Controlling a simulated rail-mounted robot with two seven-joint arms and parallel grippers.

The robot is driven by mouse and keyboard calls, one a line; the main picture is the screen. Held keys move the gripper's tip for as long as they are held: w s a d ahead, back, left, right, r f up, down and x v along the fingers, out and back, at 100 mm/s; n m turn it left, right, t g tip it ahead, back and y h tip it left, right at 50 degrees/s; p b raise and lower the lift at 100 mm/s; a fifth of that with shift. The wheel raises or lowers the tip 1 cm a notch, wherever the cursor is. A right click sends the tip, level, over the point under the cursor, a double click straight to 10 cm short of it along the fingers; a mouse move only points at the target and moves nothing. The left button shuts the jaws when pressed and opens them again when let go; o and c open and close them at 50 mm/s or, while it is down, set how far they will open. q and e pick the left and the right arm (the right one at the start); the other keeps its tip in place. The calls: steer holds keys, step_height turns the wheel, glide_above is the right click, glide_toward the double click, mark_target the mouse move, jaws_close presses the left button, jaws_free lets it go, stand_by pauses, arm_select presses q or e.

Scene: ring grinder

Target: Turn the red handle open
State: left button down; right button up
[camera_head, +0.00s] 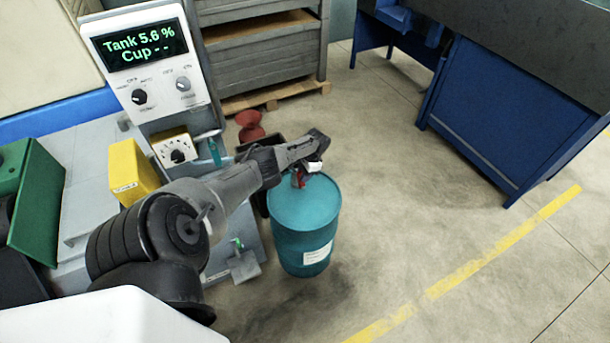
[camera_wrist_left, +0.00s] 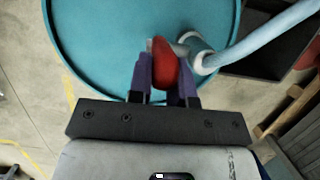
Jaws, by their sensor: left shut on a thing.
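The red handle (camera_wrist_left: 165,66) is on a pipe fitting above the teal drum in the left wrist view, between my left gripper's (camera_wrist_left: 164,78) two purple fingers. The fingers are shut on it. In the head view my left gripper (camera_head: 308,168) is over the top of the teal drum (camera_head: 305,220), and a small bit of red (camera_head: 298,180) shows beside it. The gripper hides most of the handle in the head view. A light blue hose (camera_wrist_left: 255,35) runs from the fitting to the upper right in the left wrist view. My right gripper is not in view.
A panel (camera_head: 147,58) reads "Tank 5.6 %" and "Cup - -". A yellow box (camera_head: 133,172) and a green box (camera_head: 38,200) stand on the grey machine at the left. A red object (camera_head: 249,125) stands behind the arm. The floor right of the drum is clear up to a blue bench (camera_head: 490,115).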

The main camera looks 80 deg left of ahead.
arm_select(q)
steer(key=c, duration=1)
jaws_free()
steer(key=shift+c, duration=0.2)
steer(key=d+p+v, duration=0.1)
steer(key=p+v, duration=0.3)
steer(key=v, duration=0.9)
steer(key=shift+a+r, duration=0.35)
steer(key=shift+a, duration=0.15)
steer(key=shift+w, duration=0.1)
